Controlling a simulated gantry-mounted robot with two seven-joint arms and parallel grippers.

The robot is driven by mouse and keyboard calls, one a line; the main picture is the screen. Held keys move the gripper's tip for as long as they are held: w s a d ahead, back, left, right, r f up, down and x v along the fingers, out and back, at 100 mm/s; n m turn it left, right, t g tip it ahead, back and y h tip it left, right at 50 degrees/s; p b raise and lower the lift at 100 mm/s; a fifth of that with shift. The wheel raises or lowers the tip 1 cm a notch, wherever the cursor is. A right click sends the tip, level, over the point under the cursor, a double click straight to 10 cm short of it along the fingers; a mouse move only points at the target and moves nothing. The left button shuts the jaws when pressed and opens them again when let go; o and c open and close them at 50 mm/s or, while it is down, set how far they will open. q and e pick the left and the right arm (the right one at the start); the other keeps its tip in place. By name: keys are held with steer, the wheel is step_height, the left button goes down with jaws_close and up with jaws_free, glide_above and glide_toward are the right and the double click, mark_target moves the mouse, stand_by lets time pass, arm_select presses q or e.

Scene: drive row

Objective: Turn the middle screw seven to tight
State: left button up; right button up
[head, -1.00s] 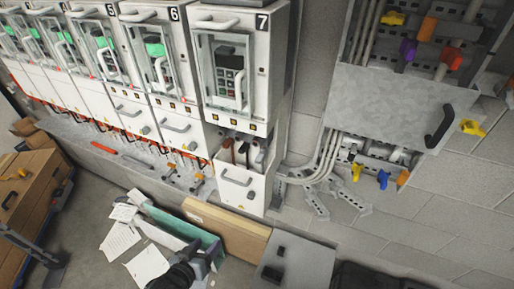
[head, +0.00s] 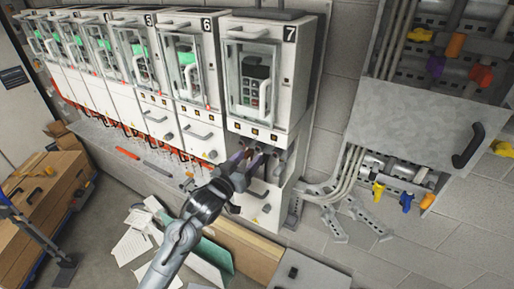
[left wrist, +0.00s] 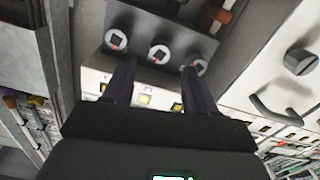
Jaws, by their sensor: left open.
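Drive cabinet seven (head: 290,85) stands at the right end of the drive row, with an open bay under its door. In the left wrist view three round pale screws with dark and red marks sit in a row: one on the left (left wrist: 115,40), the middle screw (left wrist: 158,52) and one on the right (left wrist: 198,67). My left gripper (head: 248,160) is in front of the bay and hides part of it. In the left wrist view my left gripper (left wrist: 160,82) is open and empty; the middle screw shows beyond and between its fingers, apparently untouched. My right gripper is not in view.
A drawer front with a handle and knob is below the bay. Grey conduits (head: 345,170) and a metal panel (head: 415,125) with a black handle are to the right. Papers (head: 130,245), a board (head: 250,245) and wooden boxes (head: 45,190) lie on the floor side.

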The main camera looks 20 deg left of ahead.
mark_target(259, 147)
arm_select(q)
steer(key=shift+w+d+p, duration=0.2)
steer(key=shift+w, duration=0.8)
steer(key=shift+w+d+p, duration=0.15)
steer(key=shift+w+p, duration=0.1)
steer(key=shift+w, duration=0.7)
steer(key=shift+w+d+p, duration=0.2)
steer(key=shift+w, duration=0.8)
steer(key=c, duration=0.9)
steer(key=shift+c, duration=0.2)
